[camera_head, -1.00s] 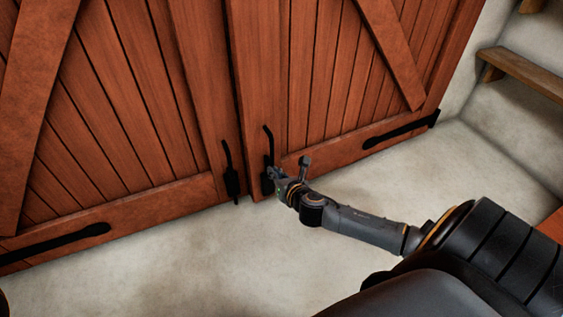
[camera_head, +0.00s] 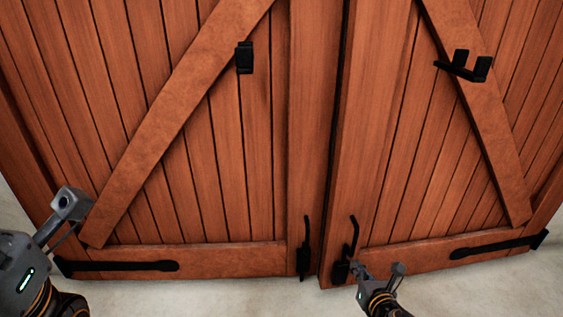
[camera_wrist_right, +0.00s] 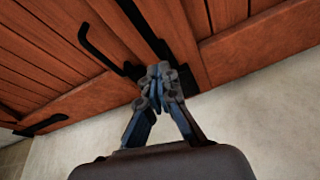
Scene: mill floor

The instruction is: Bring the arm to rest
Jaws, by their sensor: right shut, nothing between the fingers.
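My right gripper (camera_head: 358,270) is shut with nothing between its fingers. It is low in the head view, beside the black handle (camera_head: 351,243) at the foot of the right door leaf (camera_head: 380,130). In the right wrist view the closed fingertips (camera_wrist_right: 158,82) overlap the black door fitting (camera_wrist_right: 186,78); I cannot tell whether they touch it. Part of my left arm (camera_head: 40,265) shows at the left edge of the head view, but its fingers do not show.
The left door leaf (camera_head: 235,160) carries its own black handle (camera_head: 304,250) and a bracket (camera_head: 244,57). A bracket (camera_head: 465,66) and a hinge strap (camera_head: 498,245) are on the right leaf. Pale floor (camera_head: 200,295) in front of the doors is bare.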

